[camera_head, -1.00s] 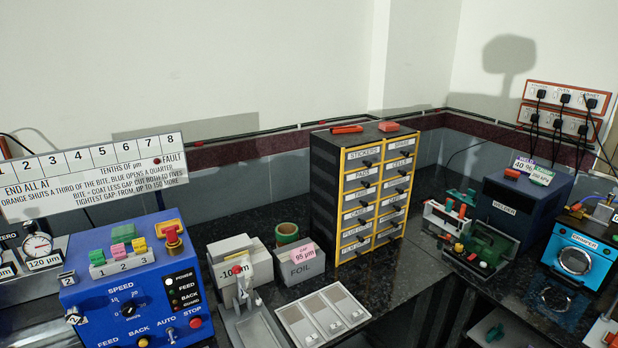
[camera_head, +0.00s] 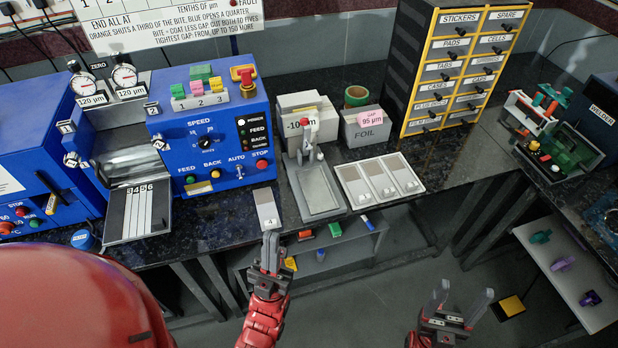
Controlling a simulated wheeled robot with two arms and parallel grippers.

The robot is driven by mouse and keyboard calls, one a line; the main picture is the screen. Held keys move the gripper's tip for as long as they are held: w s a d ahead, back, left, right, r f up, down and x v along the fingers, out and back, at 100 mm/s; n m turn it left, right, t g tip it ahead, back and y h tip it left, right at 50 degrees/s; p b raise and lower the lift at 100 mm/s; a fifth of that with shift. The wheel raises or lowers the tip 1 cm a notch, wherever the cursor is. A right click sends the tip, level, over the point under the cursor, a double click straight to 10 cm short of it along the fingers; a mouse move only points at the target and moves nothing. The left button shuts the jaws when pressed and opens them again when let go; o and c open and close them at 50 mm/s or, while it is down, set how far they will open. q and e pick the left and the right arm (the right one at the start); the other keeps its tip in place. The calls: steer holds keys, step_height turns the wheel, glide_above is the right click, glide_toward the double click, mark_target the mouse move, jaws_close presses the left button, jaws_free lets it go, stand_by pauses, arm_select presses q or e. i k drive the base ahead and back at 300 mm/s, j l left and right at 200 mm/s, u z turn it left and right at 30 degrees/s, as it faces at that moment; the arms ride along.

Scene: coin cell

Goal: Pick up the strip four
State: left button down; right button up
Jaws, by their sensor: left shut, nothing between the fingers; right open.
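A tray (camera_head: 111,229) with several pale strips side by side sits at the front of the bench on the left, in front of the roller machine. Small digits at its top read about 3 to 6. The strip under the 4 (camera_head: 138,212) lies flat among its neighbours. My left gripper (camera_head: 270,243) is shut and empty, well to the right of that tray. Its tips are at the lower edge of a separate grey-and-white strip (camera_head: 267,209); I cannot tell if they touch. My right gripper (camera_head: 463,302) is open and empty, low over the floor area.
The blue control box (camera_head: 215,140) stands right of the tray. A metal plate fixture (camera_head: 318,190) and a white three-slot tray (camera_head: 347,181) lie along the bench front. The drawer cabinet (camera_head: 460,75) stands behind. A low shelf (camera_head: 330,262) with small coloured items is below.

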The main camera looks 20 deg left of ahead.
mark_target(268, 214)
steer(key=u, duration=1.2)
